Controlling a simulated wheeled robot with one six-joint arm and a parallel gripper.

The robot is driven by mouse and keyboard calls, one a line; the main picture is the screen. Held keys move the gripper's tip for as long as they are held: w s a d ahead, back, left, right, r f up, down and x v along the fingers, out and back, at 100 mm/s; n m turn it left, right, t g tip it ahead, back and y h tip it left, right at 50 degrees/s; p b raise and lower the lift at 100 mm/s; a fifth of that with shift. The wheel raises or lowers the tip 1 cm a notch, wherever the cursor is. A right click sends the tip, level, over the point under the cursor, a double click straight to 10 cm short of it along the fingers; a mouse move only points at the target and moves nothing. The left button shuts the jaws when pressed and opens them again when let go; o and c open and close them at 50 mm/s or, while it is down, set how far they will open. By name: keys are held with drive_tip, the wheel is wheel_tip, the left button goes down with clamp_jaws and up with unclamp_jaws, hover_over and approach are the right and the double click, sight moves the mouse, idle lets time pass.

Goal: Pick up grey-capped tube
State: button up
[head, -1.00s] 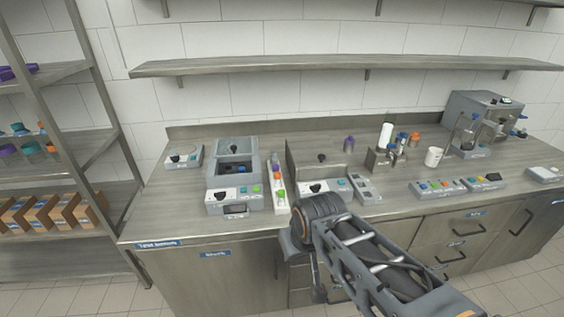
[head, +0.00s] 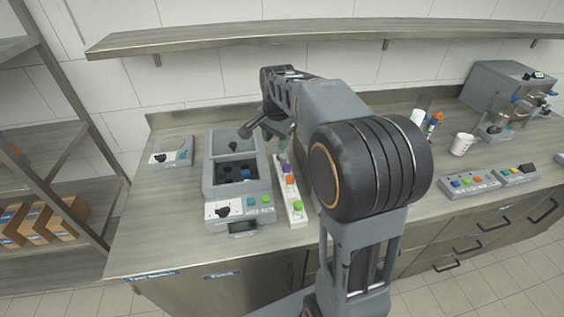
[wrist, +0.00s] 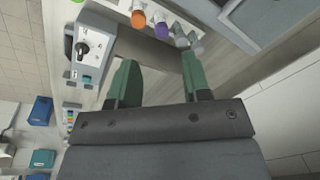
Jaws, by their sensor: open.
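My gripper (wrist: 158,64) is open and empty, its two green fingers apart in the wrist view. In the head view my gripper (head: 266,138) hangs above the back end of a narrow white rack (head: 297,219). The grey-capped tube (wrist: 183,42) appears in the wrist view at the end of the row, just past the right fingertip and partly blurred against pale surroundings. Beside it in the row are a purple-capped tube (wrist: 161,29) and an orange-capped tube (wrist: 138,19). In the head view the grey cap is hard to make out beneath my gripper.
A grey machine with an open well (head: 236,177) stands close left of the rack. My arm hides the counter to the right of the rack. A shelf (head: 300,35) runs along the wall above. A white cup (head: 462,144) and button panels (head: 470,184) are farther right.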

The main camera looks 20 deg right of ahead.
sight(283, 156)
drive_tip(key=w+d+f+m+g, duration=0.1)
drive_tip(key=w+d+f+m, duration=0.45)
drive_tip(key=w+m, duration=0.35)
drive_tip(key=shift+n+g, duration=0.3)
drive_tip(key=f, duration=0.2)
drive_tip(key=w+f+p, duration=0.1)
drive_tip(key=f, duration=0.2)
drive_tip(key=d+f, duration=0.1)
drive_tip(key=f, duration=0.2)
drive_tip(key=shift+w+f, duration=0.2)
drive_tip(key=shift+w, duration=0.1)
drive_tip(key=shift+s+d+f+p, duration=0.1)
drive_tip(key=shift+f+p, duration=0.4)
drive_tip(key=shift+f, duration=1)
drive_tip(key=shift+d+f+p, duration=0.1)
drive_tip(key=shift+f+p, duration=0.4)
drive_tip(key=shift+f, duration=1)
drive_tip(key=c, duration=0.7)
